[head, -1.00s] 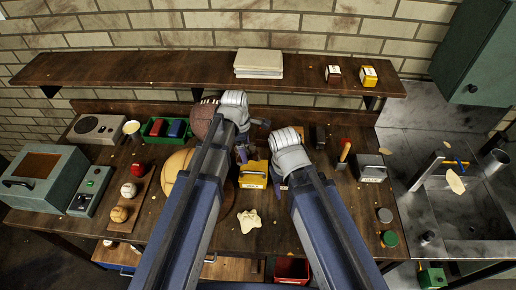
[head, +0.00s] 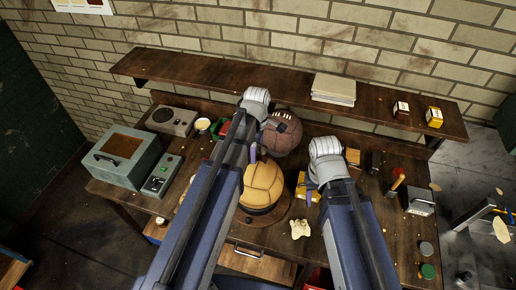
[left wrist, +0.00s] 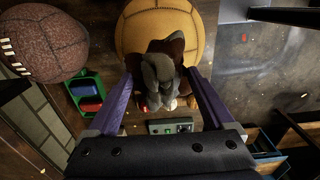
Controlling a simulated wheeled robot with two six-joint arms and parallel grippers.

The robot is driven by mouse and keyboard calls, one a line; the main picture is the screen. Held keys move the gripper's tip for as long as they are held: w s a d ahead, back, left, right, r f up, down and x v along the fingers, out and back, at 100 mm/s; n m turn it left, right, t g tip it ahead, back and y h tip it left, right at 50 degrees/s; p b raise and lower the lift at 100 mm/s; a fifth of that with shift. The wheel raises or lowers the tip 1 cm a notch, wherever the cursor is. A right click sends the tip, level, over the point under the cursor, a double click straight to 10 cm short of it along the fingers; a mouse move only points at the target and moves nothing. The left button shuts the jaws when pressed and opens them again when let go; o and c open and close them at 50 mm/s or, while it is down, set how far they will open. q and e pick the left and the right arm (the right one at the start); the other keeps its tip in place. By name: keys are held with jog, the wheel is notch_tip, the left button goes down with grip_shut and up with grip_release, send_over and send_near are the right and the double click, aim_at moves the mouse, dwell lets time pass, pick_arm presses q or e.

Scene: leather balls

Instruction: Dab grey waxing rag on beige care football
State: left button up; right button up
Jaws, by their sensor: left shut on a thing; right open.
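The beige football (head: 262,188) sits on a round brown stand on the bench, just right of my left forearm. It also fills the top middle of the left wrist view (left wrist: 165,22). My left gripper (left wrist: 160,66) is shut on the grey waxing rag (left wrist: 163,78), a bunched dark grey cloth between its purple fingers. The rag overlaps the ball's lower edge in that view; I cannot tell whether they touch. In the head view the left arm hides the rag. My right gripper (head: 312,188) is open, right of the ball.
A brown laced football (head: 283,132) stands behind the beige one. A yellow box (head: 304,187) is near my right gripper, a pale cloth (head: 300,229) in front. A green tray (left wrist: 87,92) and control box (head: 160,181) are left. A shelf (head: 270,86) runs behind.

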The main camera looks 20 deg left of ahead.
aim_at(257, 166)
pick_arm(q)
jog(key=shift+f+b, duration=3)
jog(key=shift+f, duration=0.1)
jog(key=shift+f+b, duration=0.4)
jog(key=shift+r, duration=0.2)
dwell(3.2)
notch_tip(257, 166, up, 7)
jog(key=p, duration=0.7)
jog(key=shift+f, duration=0.1)
